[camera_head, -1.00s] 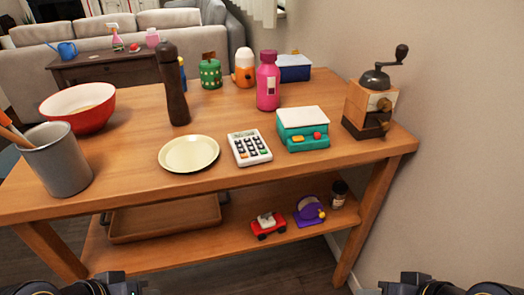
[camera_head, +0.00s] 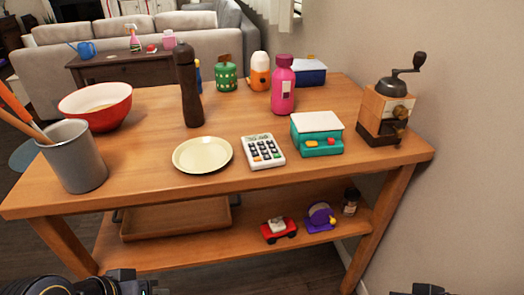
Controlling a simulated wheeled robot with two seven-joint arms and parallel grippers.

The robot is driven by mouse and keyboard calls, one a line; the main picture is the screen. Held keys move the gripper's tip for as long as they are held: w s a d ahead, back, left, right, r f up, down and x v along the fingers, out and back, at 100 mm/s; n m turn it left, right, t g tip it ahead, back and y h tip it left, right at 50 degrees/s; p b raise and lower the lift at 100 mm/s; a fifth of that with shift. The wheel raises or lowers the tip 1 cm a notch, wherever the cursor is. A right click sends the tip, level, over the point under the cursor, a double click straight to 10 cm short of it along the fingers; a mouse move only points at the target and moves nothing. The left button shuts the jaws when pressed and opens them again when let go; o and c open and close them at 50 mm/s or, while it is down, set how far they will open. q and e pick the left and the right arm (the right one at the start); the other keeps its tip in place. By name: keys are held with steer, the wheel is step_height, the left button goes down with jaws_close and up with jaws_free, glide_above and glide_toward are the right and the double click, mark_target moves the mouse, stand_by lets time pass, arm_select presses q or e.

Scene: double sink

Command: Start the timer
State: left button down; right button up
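I cannot tell for sure which thing is the timer. A teal box with a white top and red and yellow buttons (camera_head: 317,134) stands at the right of the wooden table's top. A white calculator-like device with a small display and keys (camera_head: 263,152) lies to its left. A purple rounded device with a yellow part (camera_head: 320,217) stands on the lower shelf. My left gripper (camera_head: 125,284) and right gripper (camera_head: 428,290) show only partly at the bottom edge, both short of the table. Their fingers are mostly cut off.
On the wooden table (camera_head: 130,187) are a cream plate (camera_head: 202,155), dark mill (camera_head: 188,88), pink bottle (camera_head: 283,85), coffee grinder (camera_head: 387,112), red bowl (camera_head: 93,106) and grey utensil pot (camera_head: 73,156). A red toy car (camera_head: 278,230) is on the lower shelf. A wall borders the right.

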jaws_close()
stand_by(1.7)
